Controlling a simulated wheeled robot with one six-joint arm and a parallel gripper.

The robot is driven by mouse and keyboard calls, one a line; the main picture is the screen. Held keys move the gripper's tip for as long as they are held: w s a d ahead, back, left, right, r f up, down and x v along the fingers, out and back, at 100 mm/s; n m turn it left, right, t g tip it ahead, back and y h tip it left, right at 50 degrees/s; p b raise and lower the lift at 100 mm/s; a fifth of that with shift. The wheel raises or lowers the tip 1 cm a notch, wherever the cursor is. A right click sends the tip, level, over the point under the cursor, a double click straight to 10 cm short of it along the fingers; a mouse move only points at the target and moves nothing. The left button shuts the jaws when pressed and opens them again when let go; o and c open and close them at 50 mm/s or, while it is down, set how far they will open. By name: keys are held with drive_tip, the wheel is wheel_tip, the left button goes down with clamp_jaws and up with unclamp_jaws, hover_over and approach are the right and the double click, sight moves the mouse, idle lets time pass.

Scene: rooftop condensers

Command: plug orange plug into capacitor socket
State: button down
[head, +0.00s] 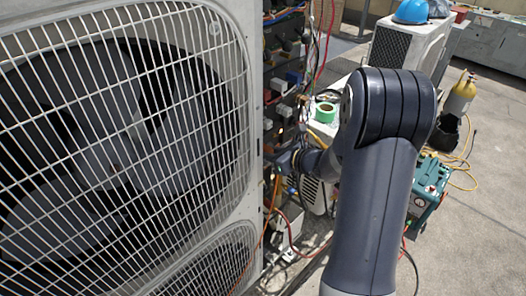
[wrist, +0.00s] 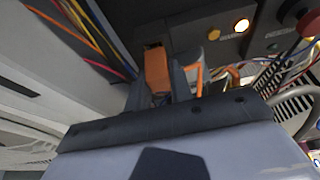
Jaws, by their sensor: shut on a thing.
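In the wrist view an orange plug (wrist: 156,70) sits between the two dark fingers of my gripper (wrist: 157,82), which is shut on it. The plug points up toward a dark panel (wrist: 200,30). Its far end is close to the panel face; I cannot tell if it touches or has entered an opening. The capacitor socket cannot be made out clearly; the plug and fingers cover that area. In the head view my gripper (head: 285,160) is small and dark at the open side of the condenser, and the plug cannot be made out there.
A lit round lamp (wrist: 241,25) and a red knob (wrist: 309,23) are to the right on the panel. Loose coloured wires (wrist: 85,30) hang at left. The large fan condenser (head: 120,140) fills the left of the head view. Green tape (head: 326,112) lies behind the arm.

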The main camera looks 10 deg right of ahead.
drive_tip(key=shift+w+a, duration=0.3)
drive_tip(key=shift+w, duration=0.05)
idle(0.3)
drive_tip(key=c, duration=1.2)
unclamp_jaws()
drive_tip(key=v, duration=1)
drive_tip(key=shift+s+d+r+b, duration=0.2)
drive_tip(key=shift+s+b, duration=0.1)
drive_tip(key=shift+b, duration=0.1)
drive_tip(key=x, duration=1)
drive_tip(key=shift+w+a+f+p, duration=0.2)
drive_tip(key=shift+w+p, duration=0.05)
drive_tip(key=shift+p, duration=0.1)
drive_tip(key=shift+s+d, duration=0.2)
